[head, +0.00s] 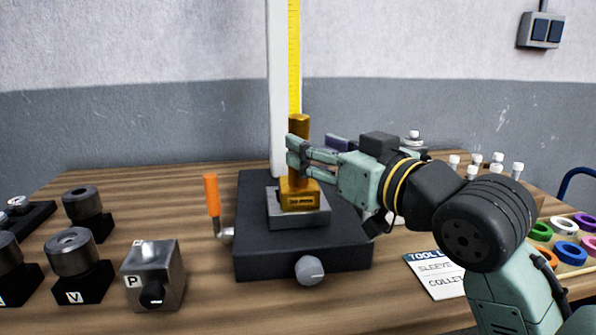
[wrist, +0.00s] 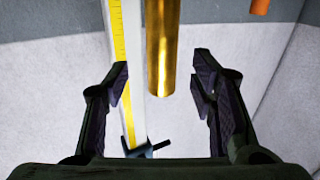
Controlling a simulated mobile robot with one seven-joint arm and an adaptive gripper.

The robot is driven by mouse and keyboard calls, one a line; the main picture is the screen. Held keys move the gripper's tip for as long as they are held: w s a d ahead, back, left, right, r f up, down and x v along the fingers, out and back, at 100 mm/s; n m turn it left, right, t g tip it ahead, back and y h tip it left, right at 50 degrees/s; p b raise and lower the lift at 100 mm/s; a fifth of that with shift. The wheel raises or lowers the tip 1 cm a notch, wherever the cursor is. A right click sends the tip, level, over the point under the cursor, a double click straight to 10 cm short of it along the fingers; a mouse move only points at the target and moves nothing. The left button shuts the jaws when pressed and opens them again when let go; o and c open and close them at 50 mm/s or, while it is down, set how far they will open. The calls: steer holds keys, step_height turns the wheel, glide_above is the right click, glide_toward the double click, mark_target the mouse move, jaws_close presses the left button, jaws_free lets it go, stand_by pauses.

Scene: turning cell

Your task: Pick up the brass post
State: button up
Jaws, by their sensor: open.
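The brass post (head: 299,124) stands upright on a brass block (head: 299,197) on the black fixture in the head view. My gripper (head: 297,158) reaches in from the right at the height of the post's upper part, with its fingers level. In the wrist view the post (wrist: 163,45) hangs from the top edge and its free end shows between the fingers of my open gripper (wrist: 162,80). Clear gaps show on both sides of it there. My fingers hide part of the post in the head view.
The black fixture (head: 258,258) has an orange-handled lever (head: 212,195) at its left. A white column with a yellow scale (head: 294,60) rises behind the post. A metal block marked P (head: 154,277) and black holders (head: 85,210) stand left. Coloured rings (head: 564,226) lie right.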

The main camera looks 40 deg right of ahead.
steer(key=w+p, duration=0.1)
steer(key=w, duration=0.4)
steer(key=shift+w+d+p, duration=0.1)
steer(key=shift+d+p, duration=0.05)
steer(key=shift+p, duration=0.15)
jaws_close()
stand_by(0.4)
stand_by(0.3)
